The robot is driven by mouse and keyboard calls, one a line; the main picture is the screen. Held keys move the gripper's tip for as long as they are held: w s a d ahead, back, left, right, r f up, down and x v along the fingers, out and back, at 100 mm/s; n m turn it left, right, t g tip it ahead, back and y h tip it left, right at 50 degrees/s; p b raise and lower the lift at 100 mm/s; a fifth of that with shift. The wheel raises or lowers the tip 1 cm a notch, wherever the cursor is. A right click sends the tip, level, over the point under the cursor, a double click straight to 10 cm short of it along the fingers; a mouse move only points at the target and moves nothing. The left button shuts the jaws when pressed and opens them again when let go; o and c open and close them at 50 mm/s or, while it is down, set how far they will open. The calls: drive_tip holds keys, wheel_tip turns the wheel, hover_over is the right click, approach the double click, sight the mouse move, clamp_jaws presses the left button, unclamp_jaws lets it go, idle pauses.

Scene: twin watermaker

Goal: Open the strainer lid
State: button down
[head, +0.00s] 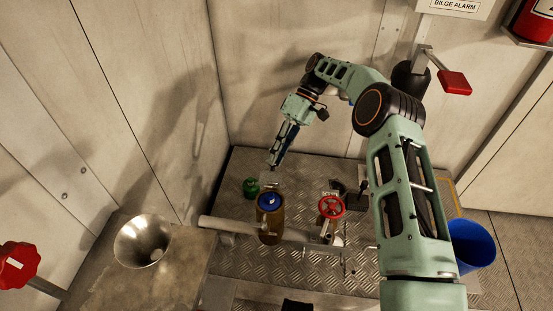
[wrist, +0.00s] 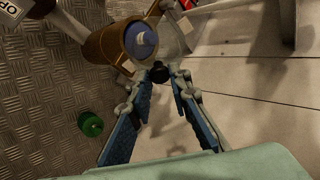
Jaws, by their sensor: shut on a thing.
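The strainer is a bronze cylinder (head: 270,228) with a blue round top, standing on the pipe; it also shows in the wrist view (wrist: 105,42). In the wrist view a pale rounded part, perhaps the lid, stands at the strainer's rim beside the blue centre (wrist: 141,40). I cannot tell how far it is tilted. My gripper (wrist: 160,76) is shut on a small black knob (wrist: 158,70) beside that part. In the head view my gripper (head: 273,163) reaches down just behind the strainer. The fingertips partly hide the knob.
A green round object (head: 251,187) lies on the floor plate left of the strainer. A red handwheel valve (head: 331,206) stands to the right on the same pipe. A metal funnel (head: 146,241) is at left and a blue bucket (head: 471,246) at right.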

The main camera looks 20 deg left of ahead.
drive_tip(key=shift+w+a+f+g+b, duration=0.15)
drive_tip(key=shift+w+g+b, duration=0.2)
drive_tip(key=shift+b, duration=0.2)
idle(0.4)
drive_tip(key=c, duration=1.8)
unclamp_jaws()
wheel_tip(320, 180, up, 10)
